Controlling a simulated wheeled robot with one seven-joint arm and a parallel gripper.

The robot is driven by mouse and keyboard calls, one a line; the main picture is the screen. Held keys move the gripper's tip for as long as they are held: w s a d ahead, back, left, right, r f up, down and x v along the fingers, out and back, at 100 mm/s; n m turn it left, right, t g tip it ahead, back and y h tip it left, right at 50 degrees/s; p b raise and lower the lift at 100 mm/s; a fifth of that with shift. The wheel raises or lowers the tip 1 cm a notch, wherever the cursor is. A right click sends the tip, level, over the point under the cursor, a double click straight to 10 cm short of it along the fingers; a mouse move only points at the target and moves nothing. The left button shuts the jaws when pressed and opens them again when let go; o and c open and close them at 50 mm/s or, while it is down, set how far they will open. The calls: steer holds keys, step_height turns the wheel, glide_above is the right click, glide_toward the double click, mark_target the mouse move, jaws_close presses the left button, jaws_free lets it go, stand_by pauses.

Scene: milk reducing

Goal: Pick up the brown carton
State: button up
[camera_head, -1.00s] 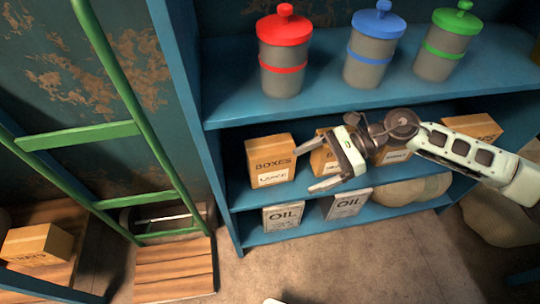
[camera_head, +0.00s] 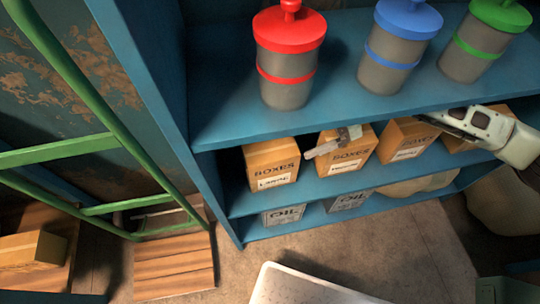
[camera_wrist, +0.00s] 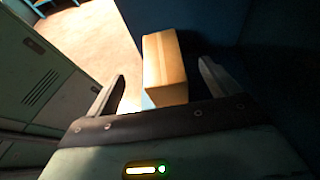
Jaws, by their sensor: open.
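Several brown cartons marked BOXES stand on the middle shelf in the head view. One is at the left end (camera_head: 272,166), one is to its right (camera_head: 350,155), and one is further right (camera_head: 406,137). My gripper (camera_head: 334,142) reaches into the shelf bay by the second carton; the upper shelf hides much of my arm. In the wrist view, my open gripper (camera_wrist: 162,72) has a finger on each side of a brown carton (camera_wrist: 165,72), with a gap at each finger. I cannot tell for certain which shelf carton this is.
The upper shelf (camera_head: 225,110) holds red (camera_head: 288,60), blue (camera_head: 400,45) and green (camera_head: 485,40) lidded canisters above my arm. OIL cans (camera_head: 284,216) and sacks (camera_head: 420,184) sit on the bottom shelf. A green hand truck (camera_head: 75,150) stands left, with another carton (camera_head: 32,250) beyond it.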

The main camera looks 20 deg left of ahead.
mark_target(272, 149)
steer(key=x, duration=0.3)
steer(key=f+x, duration=0.1)
steer(key=x, duration=0.3)
steer(key=shift+c, duration=0.4)
steer(key=c, duration=1.7)
steer(key=shift+r, duration=0.15)
